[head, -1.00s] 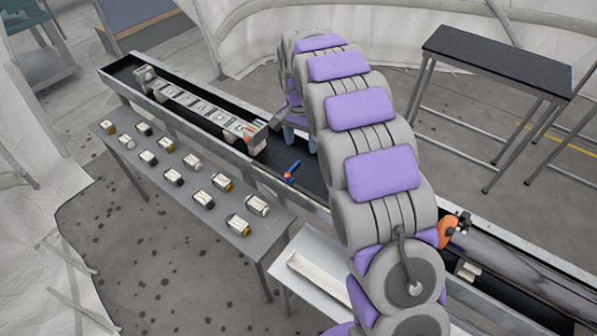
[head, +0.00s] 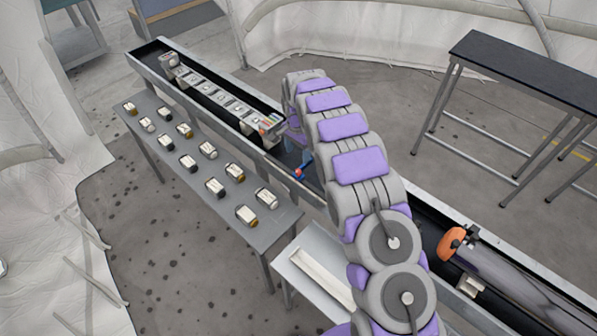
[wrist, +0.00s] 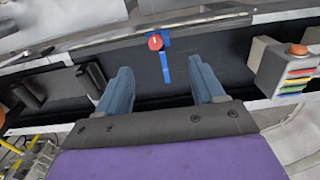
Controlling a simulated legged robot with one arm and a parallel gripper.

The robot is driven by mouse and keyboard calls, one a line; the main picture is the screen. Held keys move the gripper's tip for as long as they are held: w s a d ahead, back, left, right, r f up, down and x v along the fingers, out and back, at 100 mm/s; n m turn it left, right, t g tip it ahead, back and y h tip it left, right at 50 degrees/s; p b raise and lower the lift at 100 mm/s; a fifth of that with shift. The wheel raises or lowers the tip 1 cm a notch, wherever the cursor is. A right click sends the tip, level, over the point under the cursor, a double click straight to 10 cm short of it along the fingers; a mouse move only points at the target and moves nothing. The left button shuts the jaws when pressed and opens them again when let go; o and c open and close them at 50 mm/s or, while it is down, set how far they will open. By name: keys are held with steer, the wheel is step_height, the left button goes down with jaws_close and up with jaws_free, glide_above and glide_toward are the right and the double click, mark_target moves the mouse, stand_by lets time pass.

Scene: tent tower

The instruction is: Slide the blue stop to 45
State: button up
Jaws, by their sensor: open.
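The blue stop (wrist: 165,68) with a round red knob (wrist: 155,42) sits at the far rail of the black trough in the wrist view. It also shows in the head view as a small blue and red piece (head: 303,168) beside my arm. My gripper (wrist: 157,80) is open, its two blue fingers spread apart. The stop lies between and beyond the fingertips, and nothing is held. In the head view my arm mostly hides the gripper. I cannot read any number scale near the stop.
A block with coloured strips and an orange knob (wrist: 298,50) stands right of the gripper in the wrist view. A grey side table (head: 180,165) holds several small jars. A dark cylinder with an orange end (head: 452,243) lies in the trough. A black-topped table (head: 530,70) stands at right.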

mark_target(299, 169)
step_height(299, 169, down, 10)
steer(key=shift+s+d+r, duration=0.1)
steer(key=shift+d+r, duration=0.05)
steer(key=shift+r, duration=0.05)
steer(key=shift+f, duration=0.55)
steer(key=shift+a+f, duration=0.15)
steer(key=shift+a, duration=0.05)
steer(key=shift+d, duration=0.1)
jaws_close()
